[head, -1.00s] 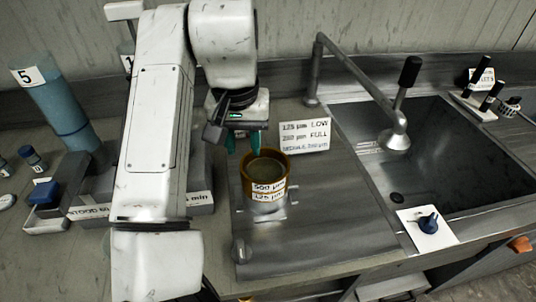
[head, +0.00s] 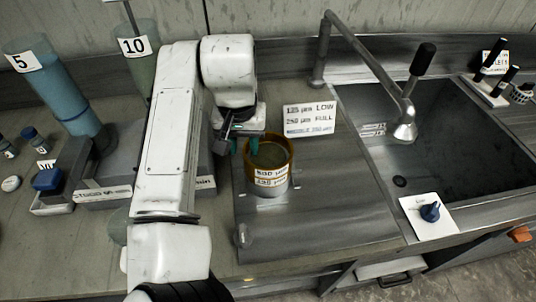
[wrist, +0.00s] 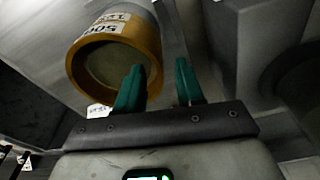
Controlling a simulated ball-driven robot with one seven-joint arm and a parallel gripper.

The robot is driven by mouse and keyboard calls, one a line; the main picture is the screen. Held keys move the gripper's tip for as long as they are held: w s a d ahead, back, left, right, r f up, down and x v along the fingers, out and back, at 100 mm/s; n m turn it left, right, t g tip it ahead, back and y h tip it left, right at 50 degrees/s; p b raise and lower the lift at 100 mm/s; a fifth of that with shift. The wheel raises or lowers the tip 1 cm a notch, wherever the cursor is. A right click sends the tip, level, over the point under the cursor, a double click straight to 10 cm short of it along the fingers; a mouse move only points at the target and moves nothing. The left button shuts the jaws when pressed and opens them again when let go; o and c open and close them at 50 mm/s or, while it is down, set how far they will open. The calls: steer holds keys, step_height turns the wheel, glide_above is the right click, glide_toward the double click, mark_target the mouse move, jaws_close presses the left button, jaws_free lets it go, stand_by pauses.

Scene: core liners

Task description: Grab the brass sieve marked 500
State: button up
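The brass sieve marked 500 µm (head: 271,171) is the upper ring of a short stack on the steel drainboard. It is upright with an open top and grey inside. A sieve labelled 125 µm (head: 270,182) sits directly under it. In the wrist view the 500 sieve (wrist: 146,45) shows its brass rim at upper left, label upside down. My gripper (head: 244,146) is at the stack's far-left rim, green fingers apart and empty. In the wrist view my gripper (wrist: 159,66) has one finger overlapping the sieve's opening and the other outside the rim. I cannot tell whether they touch it.
A sign (head: 310,119) reading 125 low, 250 full stands behind the stack. The sink (head: 450,150) with its tap (head: 404,131) lies to the right, a card with a blue knob (head: 430,212) at its front edge. Blue tube 5 (head: 45,75) stands at left.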

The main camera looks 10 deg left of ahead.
steer(key=shift+f, duration=0.85)
steer(key=shift+c, duration=0.2)
jaws_close()
